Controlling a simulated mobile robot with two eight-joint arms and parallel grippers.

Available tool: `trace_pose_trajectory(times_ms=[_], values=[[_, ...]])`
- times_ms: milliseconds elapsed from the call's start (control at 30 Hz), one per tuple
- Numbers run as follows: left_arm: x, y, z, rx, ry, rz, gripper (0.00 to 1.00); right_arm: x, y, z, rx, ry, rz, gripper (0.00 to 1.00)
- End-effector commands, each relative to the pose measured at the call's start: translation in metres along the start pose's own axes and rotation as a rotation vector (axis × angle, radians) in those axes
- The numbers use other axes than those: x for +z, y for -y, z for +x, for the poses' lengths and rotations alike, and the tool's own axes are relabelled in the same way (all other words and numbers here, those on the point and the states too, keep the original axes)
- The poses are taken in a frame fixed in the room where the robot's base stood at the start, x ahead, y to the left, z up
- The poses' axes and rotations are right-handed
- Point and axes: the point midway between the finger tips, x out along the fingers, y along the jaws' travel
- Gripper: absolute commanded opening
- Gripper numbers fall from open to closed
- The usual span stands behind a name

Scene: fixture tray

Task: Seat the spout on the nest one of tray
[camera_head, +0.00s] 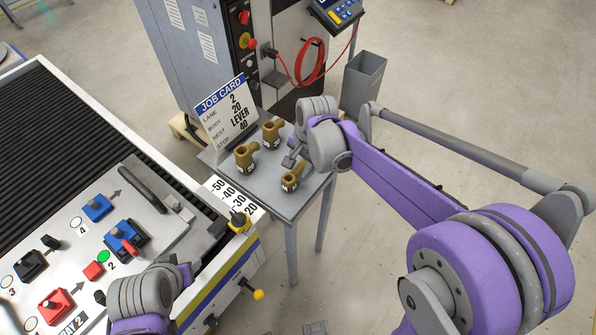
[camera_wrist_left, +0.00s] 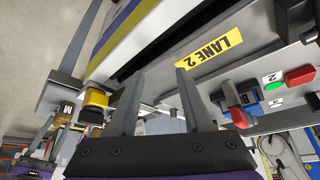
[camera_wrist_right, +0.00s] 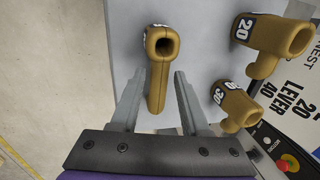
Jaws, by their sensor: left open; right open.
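Three brass spouts stand on a small grey table in the head view: one at the front (camera_head: 291,179), one at the left (camera_head: 245,157) and one at the back (camera_head: 271,134). My right gripper (camera_head: 291,157) is open above the table. In the right wrist view its fingers (camera_wrist_right: 159,78) are on either side of one spout (camera_wrist_right: 157,92); contact cannot be told. A spout labelled 20 (camera_wrist_right: 270,37) stands to the right there. The tray (camera_head: 146,182) lies at the left with colored blocks. My left gripper (camera_wrist_left: 159,80) is open and empty near the tray.
A job card (camera_head: 224,108) stands behind the spouts, reading lane 2, body 20, nest lever, stop 40. A grey cabinet (camera_head: 205,55) and a bin (camera_head: 364,82) stand behind the table.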

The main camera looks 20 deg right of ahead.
Motion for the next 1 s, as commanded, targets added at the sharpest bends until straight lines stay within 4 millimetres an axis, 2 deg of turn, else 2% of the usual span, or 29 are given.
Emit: trace_pose_trajectory(times_ms=[100,200,467,567,733,1000], values=[[0.000,0.000,0.000,0.000,0.000,0.000,0.50,-0.001,-0.001,0.019,0.000,0.000,-0.001,0.46],[0.001,0.000,0.001,0.000,0.001,0.000,0.50,-0.001,-0.001,0.029,0.000,0.000,-0.001,0.46],[0.001,0.000,0.001,0.000,0.001,0.000,0.50,-0.001,-0.001,0.032,0.000,0.000,0.000,0.46],[0.001,0.000,0.001,0.000,0.001,0.000,0.50,-0.001,-0.001,0.031,0.000,0.000,0.000,0.31],[0.001,0.000,0.001,0.000,0.000,0.000,0.50,-0.001,-0.001,0.031,0.000,0.000,0.000,0.01],[0.001,0.000,0.001,0.000,0.001,0.000,0.50,-0.001,-0.001,0.031,0.000,0.000,0.000,0.00]])
